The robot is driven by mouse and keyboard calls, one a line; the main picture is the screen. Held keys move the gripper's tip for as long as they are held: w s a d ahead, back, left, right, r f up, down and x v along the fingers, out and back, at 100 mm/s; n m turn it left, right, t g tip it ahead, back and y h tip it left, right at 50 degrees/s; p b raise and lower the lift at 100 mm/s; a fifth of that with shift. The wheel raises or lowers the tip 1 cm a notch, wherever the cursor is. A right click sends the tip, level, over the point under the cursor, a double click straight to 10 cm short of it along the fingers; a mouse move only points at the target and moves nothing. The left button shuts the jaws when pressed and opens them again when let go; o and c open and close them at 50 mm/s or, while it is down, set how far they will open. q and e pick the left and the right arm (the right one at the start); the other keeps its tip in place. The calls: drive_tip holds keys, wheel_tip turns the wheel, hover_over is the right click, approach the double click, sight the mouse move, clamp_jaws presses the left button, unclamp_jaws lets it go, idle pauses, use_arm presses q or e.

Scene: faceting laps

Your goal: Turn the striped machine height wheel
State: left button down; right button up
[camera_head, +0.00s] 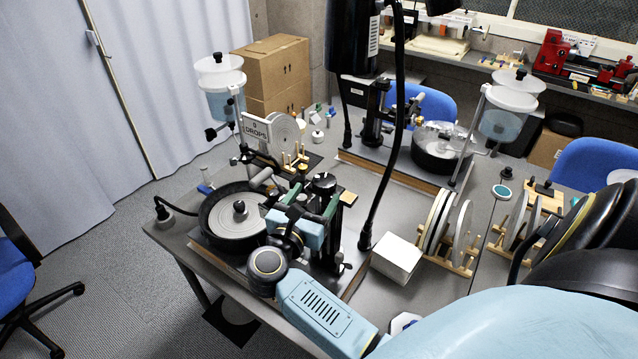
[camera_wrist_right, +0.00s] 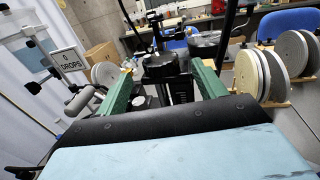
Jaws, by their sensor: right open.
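The near faceting machine has an upright mast with a black round wheel (camera_head: 324,182) on top, which I take to be the height wheel. I cannot make out stripes on it. My right gripper (camera_head: 313,196) reaches over the machine with its two green fingers apart, close to this wheel. In the right wrist view the black wheel (camera_wrist_right: 160,66) shows between and beyond the open fingers (camera_wrist_right: 157,72). Contact cannot be told. The near machine's lap (camera_head: 232,216) sits in a black round pan to the left. My left gripper is not in view.
A water tank (camera_head: 219,100) and a "DROPS" sign (camera_head: 256,128) stand left of the gripper. A black lamp stem (camera_head: 385,180) rises right of the mast. A white box (camera_head: 397,258) and racked discs (camera_head: 438,222) stand farther right. A second machine (camera_head: 436,150) is behind.

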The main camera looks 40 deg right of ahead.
sight(321, 188)
drive_tip(key=x, duration=0.2)
drive_tip(key=shift+w+d+r, duration=0.1)
drive_tip(key=shift+d, duration=0.15)
drive_tip(key=shift+w+d+p, duration=0.2)
drive_tip(key=shift+d+p, duration=0.1)
drive_tip(key=shift+d, duration=0.1)
drive_tip(key=c, duration=1)
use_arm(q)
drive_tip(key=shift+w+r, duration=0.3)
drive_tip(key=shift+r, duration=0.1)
use_arm(e)
drive_tip(key=shift+t, duration=0.3)
